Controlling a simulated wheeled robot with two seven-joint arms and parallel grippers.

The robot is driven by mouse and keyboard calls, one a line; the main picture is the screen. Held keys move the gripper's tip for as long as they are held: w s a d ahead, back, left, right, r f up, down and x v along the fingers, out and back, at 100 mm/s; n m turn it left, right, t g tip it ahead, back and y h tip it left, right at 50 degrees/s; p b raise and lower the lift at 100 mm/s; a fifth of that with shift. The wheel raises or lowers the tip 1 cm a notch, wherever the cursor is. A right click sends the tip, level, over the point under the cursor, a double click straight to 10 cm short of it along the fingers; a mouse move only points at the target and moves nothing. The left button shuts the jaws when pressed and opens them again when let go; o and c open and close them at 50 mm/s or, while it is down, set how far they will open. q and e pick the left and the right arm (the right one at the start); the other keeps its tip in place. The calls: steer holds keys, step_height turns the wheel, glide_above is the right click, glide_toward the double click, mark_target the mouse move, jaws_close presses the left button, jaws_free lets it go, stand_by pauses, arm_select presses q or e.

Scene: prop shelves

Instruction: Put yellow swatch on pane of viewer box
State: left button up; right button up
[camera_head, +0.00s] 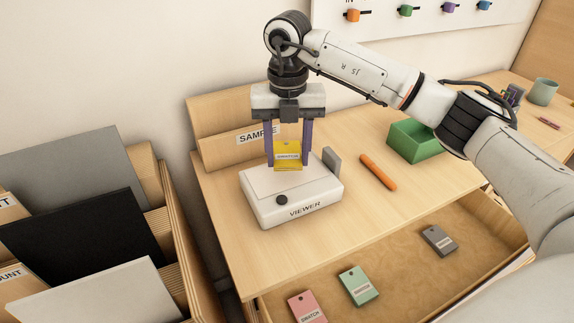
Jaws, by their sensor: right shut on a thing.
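My right gripper (288,158) points down over the viewer box and is shut on the yellow swatch (288,151), which hangs upright between its purple fingers. The white viewer box (270,217) stands on the desk with its label facing front and a dark knob on top. Its pale pane (278,182) lies just below the swatch's lower edge. I cannot tell whether the swatch touches the pane. A grey upright piece (331,160) stands at the box's right back. My left gripper is not in view.
The open drawer (400,275) below holds a pink swatch (307,307), a green swatch (358,286) and a grey swatch (438,241). Boards in a wooden rack (170,240) stand at left.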

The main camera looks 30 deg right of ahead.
mark_target(287, 160)
step_height(287, 160, down, 4)
steer(key=shift+r, duration=0.15)
steer(key=shift+f, duration=0.3)
steer(key=shift+f, duration=0.2)
steer(key=o, duration=1)
steer(key=shift+r, duration=0.4)
step_height(287, 160, up, 12)
steer(key=shift+f+b, duration=0.15)
steer(key=shift+b, duration=0.35)
